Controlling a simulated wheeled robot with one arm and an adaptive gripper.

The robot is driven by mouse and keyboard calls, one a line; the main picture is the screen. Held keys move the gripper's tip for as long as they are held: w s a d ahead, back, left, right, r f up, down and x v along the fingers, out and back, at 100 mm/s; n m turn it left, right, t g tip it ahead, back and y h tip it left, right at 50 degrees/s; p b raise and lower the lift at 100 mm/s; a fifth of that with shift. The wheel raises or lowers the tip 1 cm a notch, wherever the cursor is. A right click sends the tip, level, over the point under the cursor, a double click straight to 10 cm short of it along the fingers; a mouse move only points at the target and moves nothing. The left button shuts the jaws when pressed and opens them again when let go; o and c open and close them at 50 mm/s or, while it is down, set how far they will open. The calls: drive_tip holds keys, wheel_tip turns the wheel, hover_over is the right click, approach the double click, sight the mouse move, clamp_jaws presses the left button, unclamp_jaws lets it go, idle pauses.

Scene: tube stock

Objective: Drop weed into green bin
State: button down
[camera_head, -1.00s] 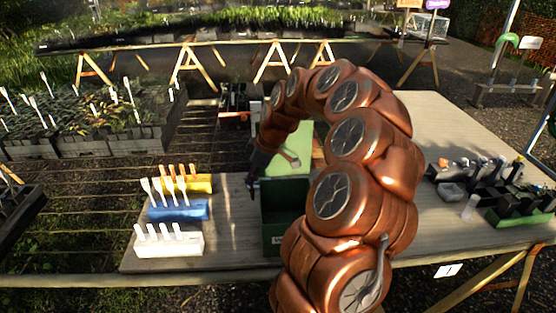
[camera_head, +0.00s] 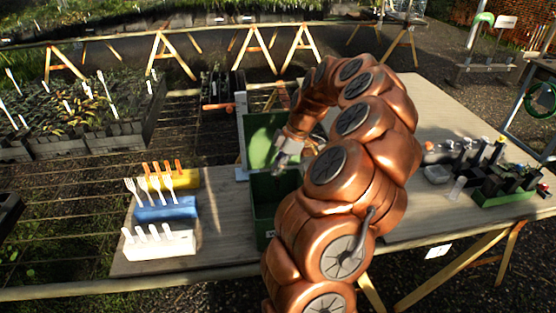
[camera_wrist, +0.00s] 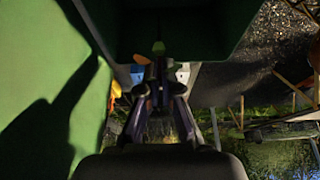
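The dark green bin (camera_head: 268,222) stands open on the table, left of my arm in the head view. Its dark interior and wall (camera_wrist: 215,25) fill the top of the wrist view. My gripper (camera_head: 278,172) points down over the bin's opening. In the wrist view its dark fingers (camera_wrist: 158,66) come close together, and a small bright green bit, seemingly the weed (camera_wrist: 158,47), shows right at their tips. The weed is too small to make out in the head view.
A lighter green panel (camera_head: 258,135) stands behind the bin, close to my wrist. Blue (camera_head: 165,210), yellow (camera_head: 185,179) and white (camera_head: 160,246) holders with small tools stand left of the bin. The table between is largely clear.

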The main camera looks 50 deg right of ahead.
drive_tip(key=shift+f+p, duration=0.3)
drive_tip(key=shift+f, duration=1)
drive_tip(key=c, duration=1.8)
unclamp_jaws()
drive_tip(key=o, duration=0.6)
drive_tip(key=shift+c, duration=0.2)
drive_tip(key=v, duration=1.2)
drive_tip(key=shift+a, duration=0.1)
